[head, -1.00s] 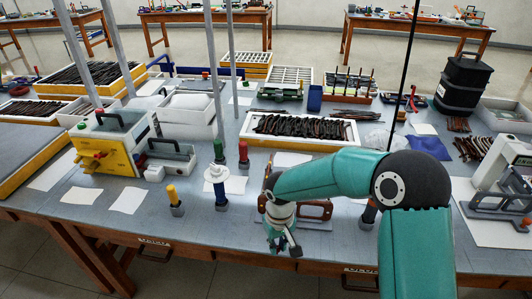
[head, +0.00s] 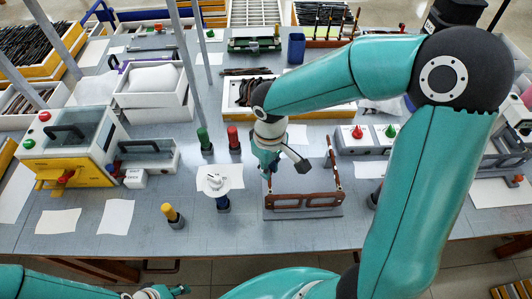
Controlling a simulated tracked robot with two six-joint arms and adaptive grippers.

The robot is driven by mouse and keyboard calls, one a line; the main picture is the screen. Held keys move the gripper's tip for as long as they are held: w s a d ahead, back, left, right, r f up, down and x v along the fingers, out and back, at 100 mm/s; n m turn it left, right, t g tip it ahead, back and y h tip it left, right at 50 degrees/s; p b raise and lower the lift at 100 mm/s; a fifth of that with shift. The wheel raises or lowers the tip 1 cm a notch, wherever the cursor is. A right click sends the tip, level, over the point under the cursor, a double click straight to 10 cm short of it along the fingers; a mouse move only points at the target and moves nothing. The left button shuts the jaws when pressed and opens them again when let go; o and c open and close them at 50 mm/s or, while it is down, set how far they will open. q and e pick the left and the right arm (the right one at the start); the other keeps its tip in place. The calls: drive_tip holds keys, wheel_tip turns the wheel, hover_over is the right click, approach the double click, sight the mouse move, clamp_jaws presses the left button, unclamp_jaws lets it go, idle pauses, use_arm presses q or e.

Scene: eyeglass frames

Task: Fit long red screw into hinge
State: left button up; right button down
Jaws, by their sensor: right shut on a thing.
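The brown eyeglass frame (head: 305,201) stands on a grey plate (head: 310,213) near the front of the table, its lens rims facing me and a temple reaching back on the right. My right gripper (head: 267,174) is above the frame's left end, near the left hinge, which is too small to make out. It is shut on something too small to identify. No long red screw can be made out. My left gripper (head: 180,291) is at the bottom left edge, low and far from the frame; its finger opening is unclear.
Screwdriver holders with green (head: 205,141), red (head: 234,139) and yellow (head: 172,215) handles stand left of the frame, with a white-disc holder (head: 220,183). White boxes with red and green knobs (head: 357,140) stand right. A yellow-fronted machine (head: 72,150) is far left. The table's front strip is clear.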

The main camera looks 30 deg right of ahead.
drive_tip(key=shift+s+d, duration=0.2)
drive_tip(key=shift+f+b, duration=0.85)
drive_tip(key=shift+b, duration=0.1)
wheel_tip(320, 180, down, 5)
drive_tip(key=b, duration=0.5)
drive_tip(key=shift+f, duration=0.1)
idle(1.5)
drive_tip(key=shift+f+b, duration=1)
drive_tip(key=shift+b, duration=0.3)
